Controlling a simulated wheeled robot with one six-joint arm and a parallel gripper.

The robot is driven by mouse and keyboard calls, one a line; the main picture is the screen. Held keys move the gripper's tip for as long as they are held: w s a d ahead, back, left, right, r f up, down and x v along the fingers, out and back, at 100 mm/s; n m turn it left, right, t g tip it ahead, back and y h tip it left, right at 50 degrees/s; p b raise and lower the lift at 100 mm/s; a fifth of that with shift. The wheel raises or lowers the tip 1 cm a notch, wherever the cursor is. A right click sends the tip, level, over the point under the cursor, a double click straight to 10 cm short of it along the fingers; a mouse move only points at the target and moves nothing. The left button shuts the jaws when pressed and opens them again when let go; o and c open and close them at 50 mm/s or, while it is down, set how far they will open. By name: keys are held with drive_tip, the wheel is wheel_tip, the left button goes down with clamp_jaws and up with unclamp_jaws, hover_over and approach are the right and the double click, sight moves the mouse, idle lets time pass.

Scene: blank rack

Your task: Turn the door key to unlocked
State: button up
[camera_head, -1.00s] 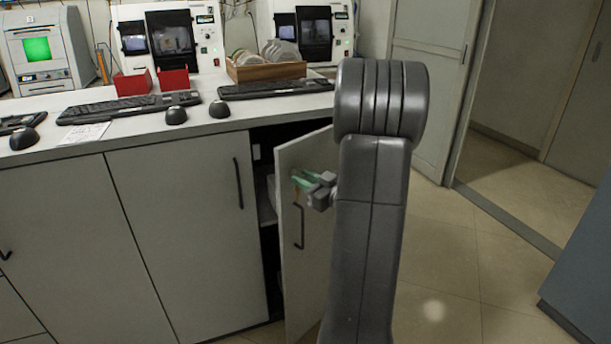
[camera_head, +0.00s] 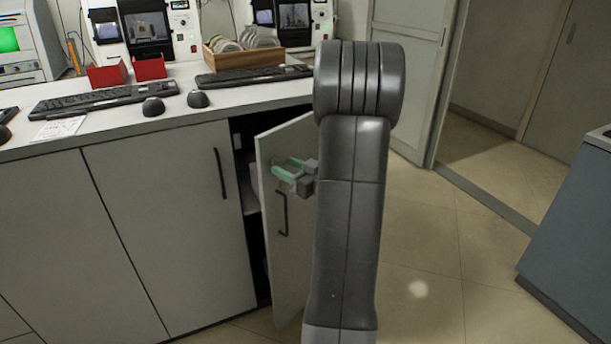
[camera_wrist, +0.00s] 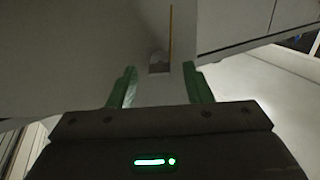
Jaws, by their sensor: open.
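A white cabinet door (camera_head: 290,245) with a dark bar handle (camera_head: 283,213) stands partly open below the counter. My gripper (camera_head: 280,168) has green fingers. It is in front of the upper part of this door, above the handle. In the wrist view my gripper (camera_wrist: 160,72) is open, its two fingers apart. A small grey piece (camera_wrist: 159,62) shows between and just beyond the fingertips. It may be the key or its lock, but I cannot tell its turn position or whether the fingers touch it. In the head view the key cannot be made out.
The counter (camera_head: 205,105) holds keyboards, mice, red bins (camera_head: 150,69) and a wooden box (camera_head: 245,55). A closed cabinet door (camera_head: 165,215) is to the left. A blue-grey unit (camera_head: 575,230) stands at the right. Tiled floor (camera_head: 440,250) is clear between.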

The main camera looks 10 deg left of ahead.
drive_tip(key=v, duration=1.3)
drive_tip(key=shift+d, duration=0.15)
drive_tip(key=x, duration=1.4)
drive_tip(key=shift+s, duration=0.1)
